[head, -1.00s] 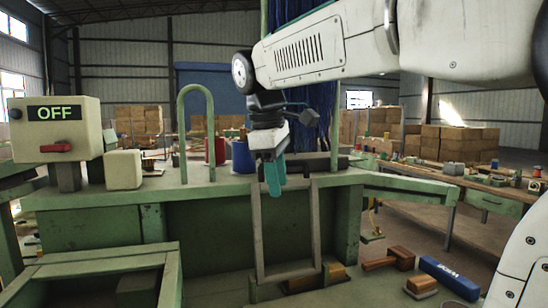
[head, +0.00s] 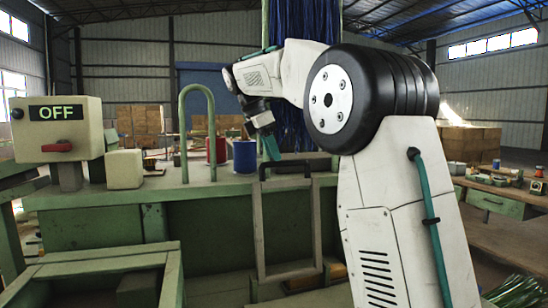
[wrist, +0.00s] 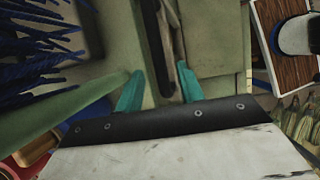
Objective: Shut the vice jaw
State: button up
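My gripper (head: 270,148) hangs over the green machine bench, its teal fingers pointing down. In the wrist view, my gripper (wrist: 160,88) is open, with its two teal fingers apart. A long dark bar with a slotted, handle-like end (wrist: 163,45) runs between and beyond the fingertips; contact cannot be told. In the head view, a black bracket-shaped bar (head: 286,166) sits on the bench top, just beyond and right of the fingertips. It is likely part of the vice jaw, but the jaw's gap is not clear.
A bundle of blue bristles (head: 298,105) hangs behind my gripper. A green hoop (head: 184,130), a red can (head: 216,150), a blue can (head: 244,156) and an OFF switch box (head: 57,130) are at left.

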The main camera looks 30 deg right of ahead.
jog(key=shift+x, duration=1.05)
jog(key=shift+a, duration=0.1)
grip_shut()
